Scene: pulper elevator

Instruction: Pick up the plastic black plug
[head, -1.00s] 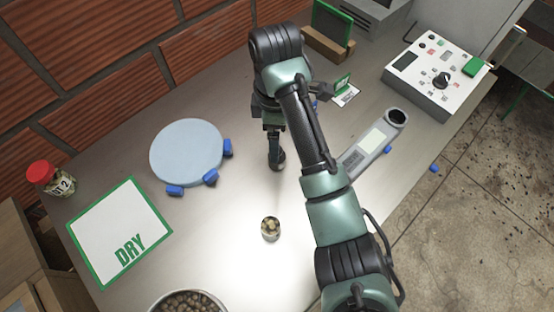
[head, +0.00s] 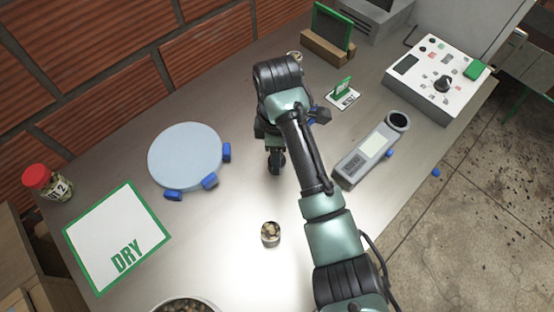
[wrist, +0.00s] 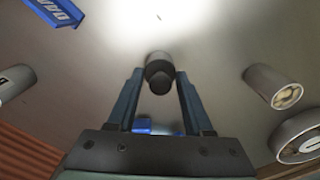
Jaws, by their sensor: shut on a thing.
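The black plug (wrist: 160,72), a short dark cylinder with a rounded, narrower end, stands between the two fingertips in the wrist view. My gripper (wrist: 160,78) is shut on it, one finger on each side. In the head view my gripper (head: 275,158) points down over the middle of the metal table, right of the light blue disc. There the dark plug and the fingers blend together, and the arm hides part of the jaws. I cannot tell whether the plug touches the table.
A small tin of beans (head: 270,235) stands in front of my gripper. A light blue disc (head: 185,155) and the DRY mat (head: 118,240) lie left. A grey meter (head: 372,150) lies right, near the table edge; a control box (head: 437,80) stands behind it.

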